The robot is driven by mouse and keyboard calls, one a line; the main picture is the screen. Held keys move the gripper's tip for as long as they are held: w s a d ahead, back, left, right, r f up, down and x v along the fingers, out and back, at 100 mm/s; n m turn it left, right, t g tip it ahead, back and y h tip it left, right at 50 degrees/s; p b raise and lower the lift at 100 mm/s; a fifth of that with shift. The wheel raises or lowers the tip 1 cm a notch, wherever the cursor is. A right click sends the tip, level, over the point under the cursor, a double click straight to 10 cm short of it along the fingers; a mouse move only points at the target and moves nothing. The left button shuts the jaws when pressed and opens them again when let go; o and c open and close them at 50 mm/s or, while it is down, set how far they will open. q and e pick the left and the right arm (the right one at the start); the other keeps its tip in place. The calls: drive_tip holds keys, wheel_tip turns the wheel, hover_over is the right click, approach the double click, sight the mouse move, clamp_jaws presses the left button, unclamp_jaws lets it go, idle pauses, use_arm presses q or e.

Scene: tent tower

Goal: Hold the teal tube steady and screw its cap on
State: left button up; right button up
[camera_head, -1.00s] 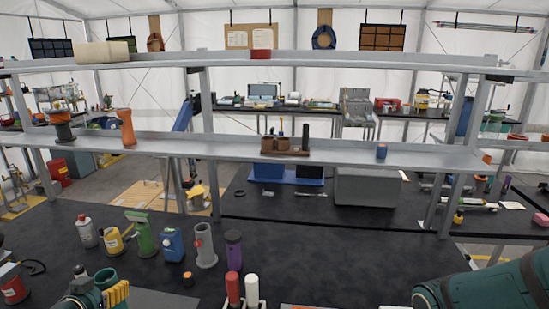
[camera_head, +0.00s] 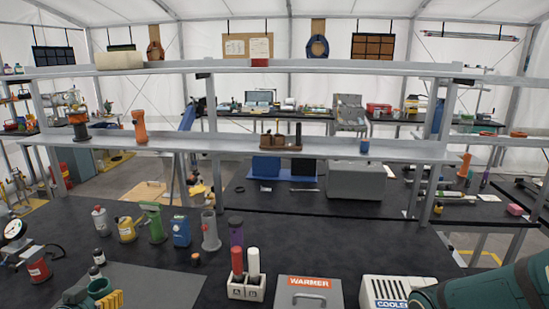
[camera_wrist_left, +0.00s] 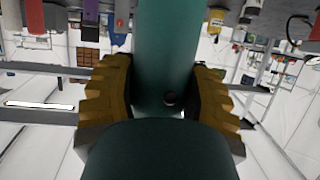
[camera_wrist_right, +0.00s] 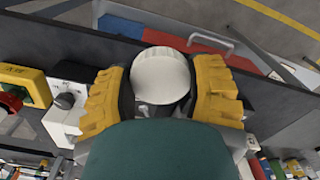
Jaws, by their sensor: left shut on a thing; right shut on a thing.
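The teal tube (camera_head: 98,288) is at the lower left of the head view, its open rim facing up. My left gripper (camera_head: 94,299) is shut around it; the left wrist view shows the tube (camera_wrist_left: 167,45) between both yellow-padded fingers. A small dark round spot shows on its wall. My right gripper (camera_wrist_right: 162,88) is shut on a round cream-white cap (camera_wrist_right: 160,75), seen face-on in the right wrist view. The right gripper is outside the head view, where only my right arm shows at the lower right. Cap and tube are well apart.
A white rack (camera_head: 246,287) marked A and B holds a red and a white tube. The warmer (camera_head: 311,283) and cooler (camera_head: 385,290) stand right of it. Several bottles line up behind, including a purple one (camera_head: 236,229). A grey mat (camera_head: 155,285) lies right of the teal tube.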

use_arm(q)
drive_tip(key=shift+s+d, duration=0.15)
drive_tip(key=shift+d, duration=0.4)
use_arm(e)
drive_tip(key=shift+s+a+f, duration=0.1)
drive_tip(key=shift+s, duration=0.1)
drive_tip(key=w+a+f+m, duration=0.1)
drive_tip(key=a+f, duration=0.1)
drive_tip(key=f, duration=0.1)
drive_tip(key=w+a+f+m+b, duration=0.1)
drive_tip(key=w+f, duration=0.1)
drive_tip(key=f, duration=0.1)
drive_tip(key=w+a+f+m+b, duration=0.1)
drive_tip(key=w+a+f, duration=0.1)
drive_tip(key=f, duration=0.1)
drive_tip(key=shift+w+a+m, duration=0.2)
drive_tip(key=shift+a+m, duration=0.1)
drive_tip(key=shift+m, duration=0.1)
drive_tip(key=shift+w+a+f, duration=0.1)
drive_tip(key=shift+a+f, duration=0.1)
use_arm(q)
drive_tip(key=w+d+m+h, duration=0.1)
drive_tip(key=d+m+h, duration=0.2)
drive_tip(key=d, duration=2)
drive_tip(key=shift+w+d+f+m+g+h, duration=0.2)
drive_tip(key=shift+m+g+h, duration=0.1)
drive_tip(key=shift+h, duration=0.3)
drive_tip(key=shift+d, duration=0.1)
